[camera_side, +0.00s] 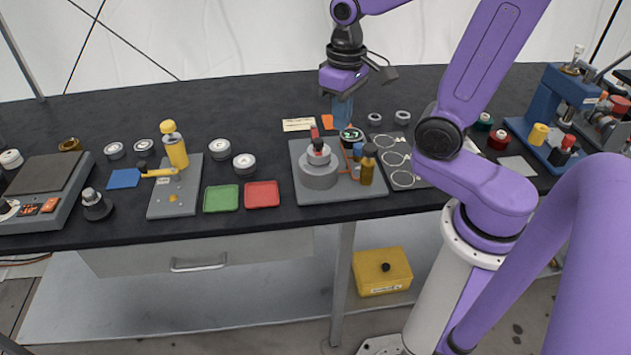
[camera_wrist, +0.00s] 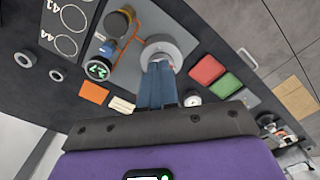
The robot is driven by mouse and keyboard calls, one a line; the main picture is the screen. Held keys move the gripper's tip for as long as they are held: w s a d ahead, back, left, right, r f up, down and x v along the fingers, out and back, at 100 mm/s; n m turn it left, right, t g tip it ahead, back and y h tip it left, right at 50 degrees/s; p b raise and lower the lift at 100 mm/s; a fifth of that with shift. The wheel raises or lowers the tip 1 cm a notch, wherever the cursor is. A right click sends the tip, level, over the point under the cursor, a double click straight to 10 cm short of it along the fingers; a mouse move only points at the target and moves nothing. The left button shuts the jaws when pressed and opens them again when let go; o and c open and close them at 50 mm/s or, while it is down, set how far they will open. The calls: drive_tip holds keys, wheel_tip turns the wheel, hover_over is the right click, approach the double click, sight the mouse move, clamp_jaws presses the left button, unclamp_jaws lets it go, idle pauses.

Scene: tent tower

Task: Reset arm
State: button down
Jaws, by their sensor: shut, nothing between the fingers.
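My gripper (camera_side: 342,120) hangs above the back edge of a grey plate (camera_side: 345,198) in the side view, its blue fingers pointing down. The fingers are together with nothing between them; the wrist view also shows the closed fingers (camera_wrist: 158,72). A grey stepped cylinder (camera_side: 318,178) with a red piece (camera_side: 315,133) on top stands on the plate, to the left of and in front of my gripper. An amber bottle (camera_side: 367,168) stands on the right of the plate. A round dark gauge with green digits (camera_wrist: 98,68) sits near the fingers; part of the cylinder is hidden behind them in the wrist view.
A green tray (camera_side: 221,198) and a red tray (camera_side: 262,194) lie left of the plate. A ringed board (camera_side: 400,165) lies to the right, with a blue machine (camera_side: 555,115) beyond. The back of the black table (camera_side: 230,100) is clear.

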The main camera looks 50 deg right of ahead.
drive_tip(key=s+a+n, duration=0.2)
drive_tip(key=s+n, duration=0.4)
drive_tip(key=s, duration=0.1)
drive_tip(key=s+a+f+n, duration=0.1)
drive_tip(key=s+a+n, duration=0.2)
drive_tip(key=s+n, duration=0.3)
drive_tip(key=shift+s+f, duration=0.3)
drive_tip(key=shift+s, duration=0.85)
idle(5.5)
